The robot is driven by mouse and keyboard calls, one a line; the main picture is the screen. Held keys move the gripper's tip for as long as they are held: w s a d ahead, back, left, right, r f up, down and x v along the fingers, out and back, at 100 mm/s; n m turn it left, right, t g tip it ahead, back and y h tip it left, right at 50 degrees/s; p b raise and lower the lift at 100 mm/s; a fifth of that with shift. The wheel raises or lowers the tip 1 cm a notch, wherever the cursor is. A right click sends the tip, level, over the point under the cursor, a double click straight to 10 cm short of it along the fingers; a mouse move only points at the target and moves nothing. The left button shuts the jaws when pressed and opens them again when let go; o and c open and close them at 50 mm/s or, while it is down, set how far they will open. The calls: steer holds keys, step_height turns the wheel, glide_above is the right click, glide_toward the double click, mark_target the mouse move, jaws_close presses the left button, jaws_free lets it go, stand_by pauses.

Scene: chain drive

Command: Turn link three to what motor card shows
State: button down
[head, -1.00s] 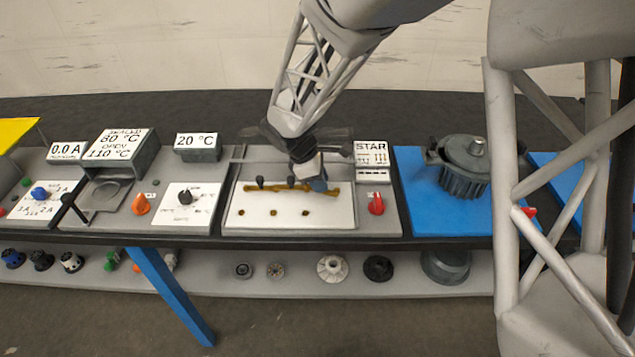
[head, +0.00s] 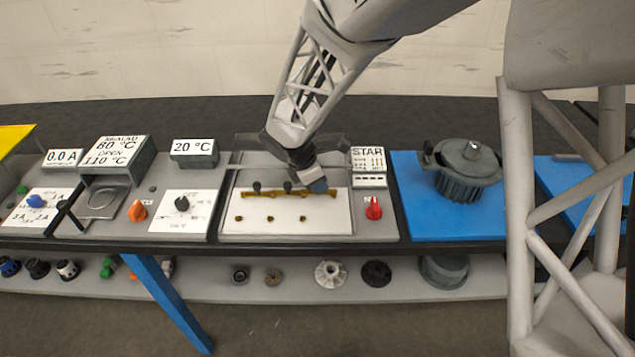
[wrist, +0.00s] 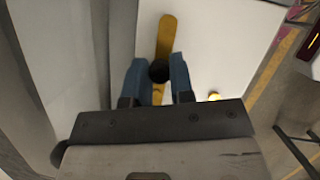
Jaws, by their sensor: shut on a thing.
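The white link board (head: 293,226) carries a row of brass links (head: 272,194) with black knobs, lying roughly end to end. Two knobs show to the left of my gripper (head: 318,186); the third is hidden in the head view. In the wrist view my gripper's blue fingers (wrist: 158,78) are shut on the black knob (wrist: 159,71) of a brass link (wrist: 166,38), apparently the third. The motor card (head: 368,160) reads STAR above a small diagram too fine to read surely.
A red knob (head: 373,208) stands right of the board. Brass studs (head: 270,219) line the board's front. A dark motor (head: 467,168) sits on a blue mat (head: 435,225). An orange knob (head: 138,211) and a black dial (head: 182,203) are to the left.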

steer(key=c, duration=1)
jaws_free()
steer(key=shift+a+r, duration=0.1)
steer(key=shift+v, duration=3.8)
steer(key=s+d+r+m+y, duration=0.1)
steer(key=s+d+r+m, duration=0.5)
steer(key=s+d+m, duration=0.25)
steer(key=s+d+r+m+y, duration=0.2)
steer(key=s+d+r+m, duration=0.3)
steer(key=s+d+m, duration=0.3)
steer(key=shift+s+d+r+m+t+y, duration=0.2)
steer(key=shift+s+d+m, duration=0.65)
steer(key=shift+s, duration=1)
steer(key=shift+s+d+r+m+t+y, duration=0.2)
steer(key=shift+s+d+m, duration=0.65)
steer(key=shift+s, duration=0.95)
steer(key=shift+s+d+r+m+t+y, duration=0.1)
steer(key=shift+s+d+r+m+t, duration=0.15)
steer(key=shift+s+d+m, duration=1.1)
steer(key=shift+s+a+n, duration=0.3)
steer(key=shift+s+a, duration=0.2)
steer(key=shift+a, duration=0.25)
